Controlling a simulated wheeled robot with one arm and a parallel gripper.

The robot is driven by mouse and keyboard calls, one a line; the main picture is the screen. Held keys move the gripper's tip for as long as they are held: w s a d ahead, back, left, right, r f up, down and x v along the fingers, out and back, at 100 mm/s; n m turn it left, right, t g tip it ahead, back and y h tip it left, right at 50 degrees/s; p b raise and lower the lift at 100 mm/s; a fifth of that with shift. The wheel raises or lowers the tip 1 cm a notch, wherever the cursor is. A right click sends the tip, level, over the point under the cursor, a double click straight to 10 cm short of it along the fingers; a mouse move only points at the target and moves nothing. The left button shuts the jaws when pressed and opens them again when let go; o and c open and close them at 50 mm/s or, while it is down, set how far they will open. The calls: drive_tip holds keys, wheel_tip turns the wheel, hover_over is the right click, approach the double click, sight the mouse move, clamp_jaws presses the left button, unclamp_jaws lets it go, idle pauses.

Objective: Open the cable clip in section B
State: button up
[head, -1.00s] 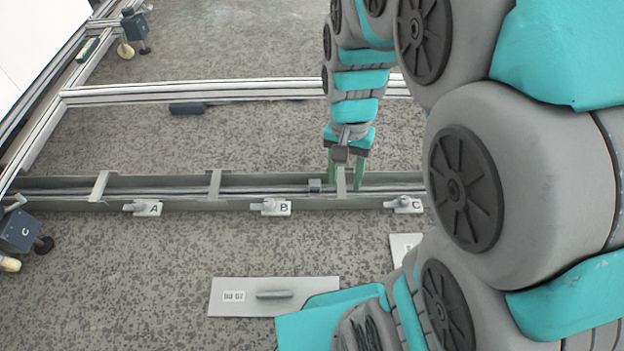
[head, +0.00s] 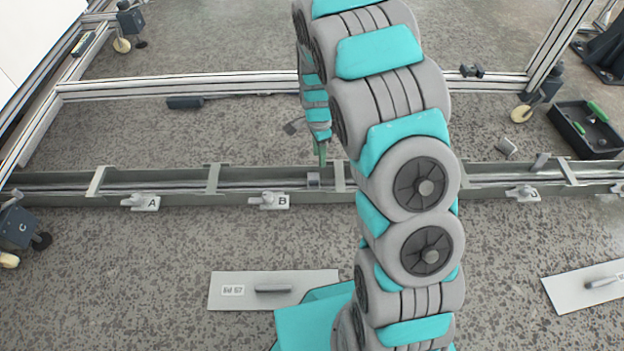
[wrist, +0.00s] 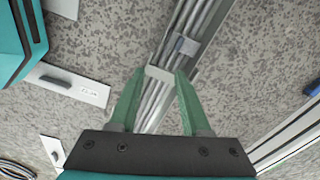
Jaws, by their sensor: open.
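The cable clip (head: 313,180) is a small grey block over the cables in the floor trough (head: 60,198), right of the plate marked B (head: 275,201). In the wrist view the clip (wrist: 186,46) sits across the cable bundle, ahead of my fingertips. It looks closed, but is too small to be sure. My gripper (wrist: 158,82) is open and empty, its green fingers apart above the trough. A pale crossbar (wrist: 158,73) shows between the fingertips. In the head view my gripper (head: 321,155) shows just behind the clip, partly hidden by my arm.
Several crossbars (head: 213,179) span the trough. A plate marked A (head: 141,203) lies left of B. Flat lids (head: 232,291) (head: 590,288) lie on the floor in front. A frame rail (head: 200,86) runs behind, and a black tray (head: 588,130) stands at the right.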

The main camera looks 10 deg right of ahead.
sight(312, 182)
drive_tip(key=w+f+m, duration=0.1)
drive_tip(key=f, duration=0.2)
drive_tip(key=w+f+m, duration=0.1)
drive_tip(key=w+f, duration=0.1)
drive_tip(key=f, duration=0.2)
drive_tip(key=w+a+f+m, duration=0.1)
drive_tip(key=f, duration=0.3)
drive_tip(key=shift+w+a+m, duration=0.1)
drive_tip(key=shift+w+m, duration=0.05)
drive_tip(key=shift+m, duration=0.15)
drive_tip(key=shift+f+b, duration=0.3)
drive_tip(key=shift+f, duration=3.55)
clamp_jaws()
